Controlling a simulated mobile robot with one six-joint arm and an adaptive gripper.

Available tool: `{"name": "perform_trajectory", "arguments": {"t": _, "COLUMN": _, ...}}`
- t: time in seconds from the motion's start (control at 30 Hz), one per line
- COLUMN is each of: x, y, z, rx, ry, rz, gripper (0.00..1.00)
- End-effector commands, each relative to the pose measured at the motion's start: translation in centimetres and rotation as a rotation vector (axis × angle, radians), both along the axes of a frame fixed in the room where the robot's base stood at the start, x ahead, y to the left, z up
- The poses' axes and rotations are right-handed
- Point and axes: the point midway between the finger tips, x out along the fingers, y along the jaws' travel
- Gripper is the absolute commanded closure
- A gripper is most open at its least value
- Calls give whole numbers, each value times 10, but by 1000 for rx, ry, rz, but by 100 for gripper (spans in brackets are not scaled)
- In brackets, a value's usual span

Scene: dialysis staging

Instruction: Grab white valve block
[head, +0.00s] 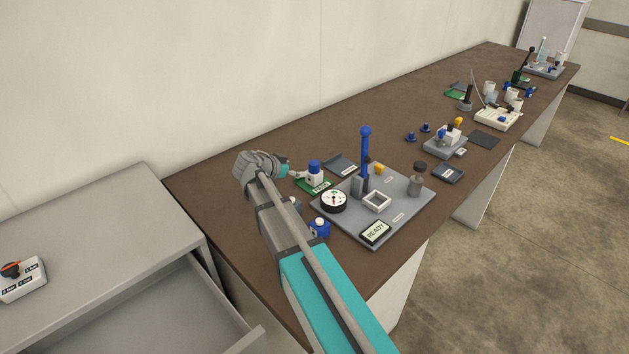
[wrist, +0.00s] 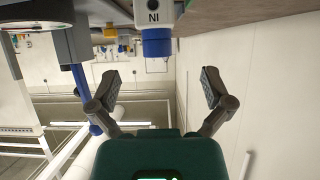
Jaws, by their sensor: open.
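A white valve block (head: 315,178) with a blue cap stands on a green mat (head: 327,188) near the back of the brown bench. In the wrist view, which looks upside down, a white block (wrist: 153,17) marked "IN" with a blue cap shows at the top centre; it appears to be the same block. My gripper (wrist: 161,88) is open and empty, its two fingers spread wide. The block lies ahead of the fingertips and apart from them. In the head view my gripper (head: 297,175) is just left of the block, its fingers small and partly hidden.
Right of the block, a grey plate (head: 405,212) holds a dial gauge (head: 334,201), a tall blue lever (head: 365,150) and a square frame (head: 376,202). A blue and white part (head: 320,227) stands beside my arm. A dark tray (head: 341,164) lies behind. The bench's left end is clear.

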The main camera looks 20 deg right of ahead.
Motion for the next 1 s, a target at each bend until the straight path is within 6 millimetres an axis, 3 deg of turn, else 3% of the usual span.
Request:
{"name": "perform_trajectory", "arguments": {"t": 0.27, "x": 12, "y": -28, "z": -18, "rx": 0, "ry": 0, "rz": 0, "gripper": 0}}
{"name": "perform_trajectory", "arguments": {"t": 0.77, "x": 13, "y": -32, "z": -20, "rx": 0, "ry": 0, "rz": 1, "gripper": 0}}
{"name": "perform_trajectory", "arguments": {"t": 1.0, "x": 18, "y": -49, "z": -32, "rx": 0, "ry": 0, "rz": -1, "gripper": 0}}
